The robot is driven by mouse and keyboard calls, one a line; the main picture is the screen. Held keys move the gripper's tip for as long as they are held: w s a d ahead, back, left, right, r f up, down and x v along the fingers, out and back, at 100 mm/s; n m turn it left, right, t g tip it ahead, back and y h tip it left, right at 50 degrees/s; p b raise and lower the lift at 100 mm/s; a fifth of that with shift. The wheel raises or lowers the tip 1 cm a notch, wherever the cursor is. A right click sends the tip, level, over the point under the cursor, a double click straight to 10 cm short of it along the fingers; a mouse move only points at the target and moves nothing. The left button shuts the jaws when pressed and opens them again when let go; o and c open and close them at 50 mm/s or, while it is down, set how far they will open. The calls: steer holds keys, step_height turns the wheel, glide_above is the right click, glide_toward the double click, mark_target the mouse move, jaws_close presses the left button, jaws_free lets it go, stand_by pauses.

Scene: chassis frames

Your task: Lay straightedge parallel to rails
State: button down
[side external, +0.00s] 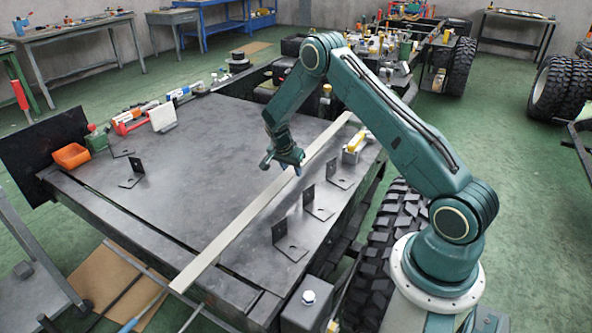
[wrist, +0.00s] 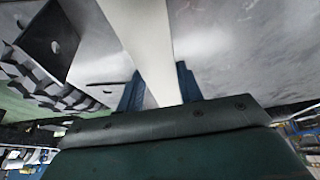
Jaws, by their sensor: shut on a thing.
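The straightedge (side external: 238,226) is a long, pale, flat strip. In the side external view it runs diagonally across the dark deck plate (side external: 215,130), from the far right edge to past the near left edge, where its end overhangs. My gripper (side external: 285,168) is over the strip, a little beyond its middle. In the wrist view the straightedge (wrist: 145,45) passes between the two blue fingers of my gripper (wrist: 160,90), which is shut on it. I cannot tell whether the strip touches the plate. The chassis rails (side external: 125,222) show as dark long edges along the plate's sides.
Several black angle brackets stand on the plate, including one at left (side external: 131,176) and one near the right edge (side external: 290,243). The plate's left middle is clear.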

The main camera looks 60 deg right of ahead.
mark_target(290, 173)
steer(key=shift+f, duration=1.75)
steer(key=shift+f, duration=0.15)
steer(key=c, duration=0.9)
jaws_free()
steer(key=shift+f, duration=0.1)
steer(key=v, duration=1.2)
steer(key=shift+a, duration=0.1)
